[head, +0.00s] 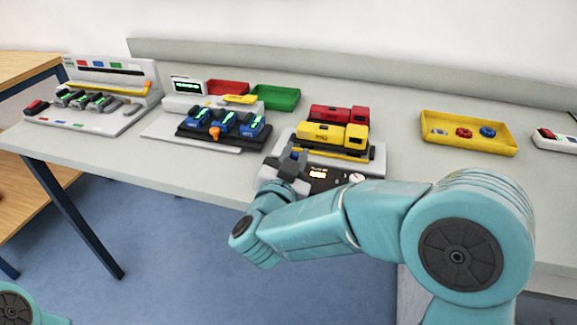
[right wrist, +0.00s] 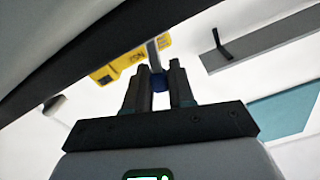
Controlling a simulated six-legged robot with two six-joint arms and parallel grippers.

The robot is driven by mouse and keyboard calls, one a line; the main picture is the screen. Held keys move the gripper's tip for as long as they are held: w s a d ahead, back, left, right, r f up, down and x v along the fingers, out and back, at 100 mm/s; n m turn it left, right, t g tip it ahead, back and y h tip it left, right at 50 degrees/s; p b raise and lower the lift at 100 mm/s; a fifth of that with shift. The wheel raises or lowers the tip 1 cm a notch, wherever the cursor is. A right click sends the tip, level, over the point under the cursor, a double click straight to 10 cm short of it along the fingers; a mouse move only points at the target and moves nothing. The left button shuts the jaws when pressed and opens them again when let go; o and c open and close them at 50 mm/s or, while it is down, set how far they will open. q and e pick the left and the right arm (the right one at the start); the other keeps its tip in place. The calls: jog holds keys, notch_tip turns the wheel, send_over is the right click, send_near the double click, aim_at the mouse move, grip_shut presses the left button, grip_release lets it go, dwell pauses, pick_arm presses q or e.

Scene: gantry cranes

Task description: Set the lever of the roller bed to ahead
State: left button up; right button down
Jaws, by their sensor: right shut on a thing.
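My right gripper (head: 290,165) is at the front left corner of the light grey unit that bears a red and a yellow toy truck. It is shut on a small lever with a blue knob (right wrist: 158,83), whose grey stem (right wrist: 153,52) shows past the fingertips in the right wrist view. In the head view the gripper mostly hides the lever, so its setting cannot be read. My left gripper is out of view.
The yellow truck (head: 320,134) stands in front of the red truck (head: 330,114). To the left are a unit with blue blocks (head: 225,123), red and green trays (head: 275,97), and another unit (head: 140,77). A yellow tray (head: 500,147) is at right. Bare table separates them.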

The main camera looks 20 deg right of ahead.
jog(key=shift+s+d+f+m+b, duration=0.1)
jog(key=shift+d+f+m+b, duration=0.25)
jog(key=shift+m, duration=0.25)
jog(key=shift+r+m, duration=0.2)
jog(key=shift+m, duration=0.1)
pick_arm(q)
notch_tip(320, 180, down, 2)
pick_arm(e)
jog(key=c, duration=1)
grip_release()
jog(key=shift+c, duration=0.2)
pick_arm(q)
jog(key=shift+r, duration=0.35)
pick_arm(e)
jog(key=v, duration=1.6)
jog(key=shift+a, duration=0.15)
jog(key=shift+s, duration=0.15)
